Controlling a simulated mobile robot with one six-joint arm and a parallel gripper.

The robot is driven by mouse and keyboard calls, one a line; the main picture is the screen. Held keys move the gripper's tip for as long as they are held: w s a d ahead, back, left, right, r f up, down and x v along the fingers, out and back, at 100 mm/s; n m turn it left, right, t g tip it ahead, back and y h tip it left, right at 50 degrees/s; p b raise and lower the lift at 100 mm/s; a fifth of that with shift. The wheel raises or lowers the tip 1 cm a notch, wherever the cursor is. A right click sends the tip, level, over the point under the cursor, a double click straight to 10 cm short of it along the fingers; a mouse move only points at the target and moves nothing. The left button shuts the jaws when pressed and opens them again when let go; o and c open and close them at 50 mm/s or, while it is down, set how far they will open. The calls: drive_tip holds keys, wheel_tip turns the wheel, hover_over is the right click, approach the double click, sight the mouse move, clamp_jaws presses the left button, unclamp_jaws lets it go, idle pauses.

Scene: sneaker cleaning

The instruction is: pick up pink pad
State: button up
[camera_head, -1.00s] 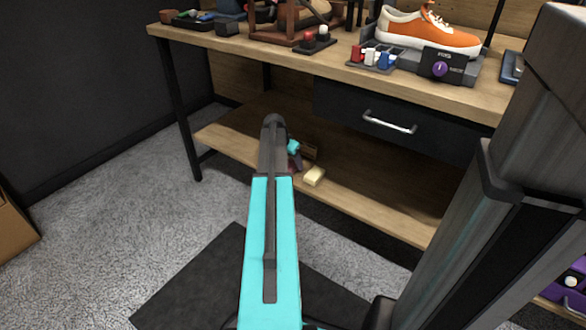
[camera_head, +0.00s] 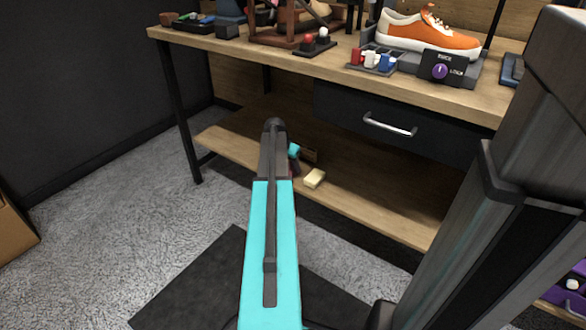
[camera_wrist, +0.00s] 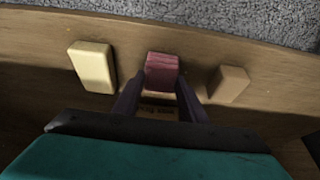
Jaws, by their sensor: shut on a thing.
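In the wrist view the pink pad (camera_wrist: 162,73), a small dark pink block, is between the fingertips of my gripper (camera_wrist: 161,90). My gripper is shut on it, with one finger at each side. The pad is over the wooden lower shelf; I cannot tell whether it still touches the shelf. In the head view my arm hides the pad, and only a small part of my gripper (camera_head: 294,165) shows beyond the arm.
A cream block (camera_wrist: 92,66) lies left of the pad and a tan block (camera_wrist: 229,85) right of it. The cream block also shows in the head view (camera_head: 314,178). The lower shelf (camera_head: 375,215) lies under the workbench top (camera_head: 290,60) and a drawer (camera_head: 390,122). An orange sneaker (camera_head: 425,35) stands on top.

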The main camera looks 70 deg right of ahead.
sight(291, 167)
drive_tip(key=shift+r, duration=0.2)
drive_tip(key=shift+r+p, duration=0.5)
drive_tip(key=shift+r, duration=0.05)
wheel_tip(291, 167, up, 3)
drive_tip(key=shift+a+f+p, duration=0.1)
drive_tip(key=shift+f+p, duration=0.1)
drive_tip(key=shift+p, duration=0.5)
drive_tip(key=s+a+p, duration=0.4)
drive_tip(key=s+a, duration=0.1)
drive_tip(key=a, duration=1)
drive_tip(key=shift+s+r, duration=0.2)
drive_tip(key=shift+r, duration=0.25)
